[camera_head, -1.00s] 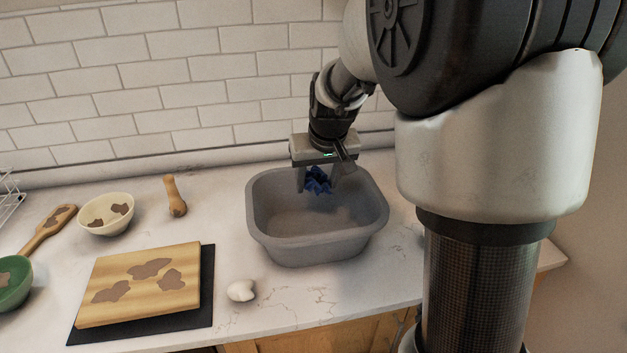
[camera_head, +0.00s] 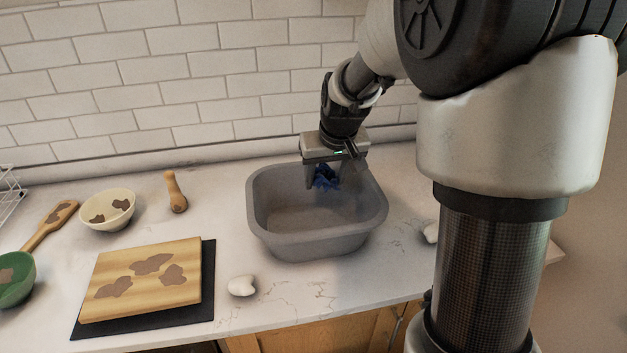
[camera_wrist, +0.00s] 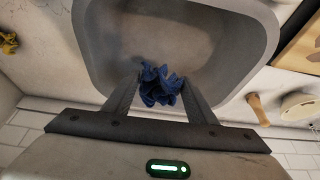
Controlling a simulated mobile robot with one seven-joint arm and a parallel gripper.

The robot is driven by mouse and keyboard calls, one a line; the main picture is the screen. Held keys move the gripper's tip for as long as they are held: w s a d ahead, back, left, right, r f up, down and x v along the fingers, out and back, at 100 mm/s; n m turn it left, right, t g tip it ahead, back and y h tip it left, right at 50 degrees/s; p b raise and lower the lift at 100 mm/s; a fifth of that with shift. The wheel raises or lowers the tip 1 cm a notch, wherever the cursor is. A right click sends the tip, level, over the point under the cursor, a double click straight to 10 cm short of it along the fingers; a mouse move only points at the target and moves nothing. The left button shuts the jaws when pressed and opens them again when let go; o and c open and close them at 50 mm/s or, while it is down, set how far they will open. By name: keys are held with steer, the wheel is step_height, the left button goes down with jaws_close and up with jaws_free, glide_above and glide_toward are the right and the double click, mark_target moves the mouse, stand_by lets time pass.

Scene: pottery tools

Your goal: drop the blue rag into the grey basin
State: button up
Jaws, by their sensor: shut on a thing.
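The blue rag (camera_head: 326,179) is crumpled and held between the fingers of my gripper (camera_head: 324,181). In the wrist view the rag (camera_wrist: 160,86) bunches between the two fingertips, with the gripper (camera_wrist: 160,92) shut on it. The grey basin (camera_head: 262,222) stands on the counter, and its inside looks empty. The rag and fingertips are over the back part of the basin, inside its rim in the head view. In the wrist view the basin (camera_wrist: 95,60) lies beyond the rag. I cannot tell how far the rag is above the basin floor.
A wooden board (camera_head: 140,280) with brown patches lies on a dark mat (camera_head: 205,300) left of the basin. A white lump (camera_head: 242,286) sits in front. A cream bowl (camera_head: 107,210), a wooden tool (camera_head: 175,192) and a green bowl (camera_head: 15,280) stand farther left. Tiled wall (camera_head: 200,80) is behind.

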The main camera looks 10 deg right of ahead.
mark_target(326, 188)
step_height(326, 188, down, 4)
steer(key=shift+r+b, duration=0.25)
steer(key=shift+b, duration=0.6)
steer(key=o, duration=0.7)
steer(key=shift+o, duration=0.2)
steer(key=shift+r, duration=0.1)
steer(key=p+v, duration=0.1)
steer(key=v, duration=1.6)
steer(key=shift+r, duration=0.2)
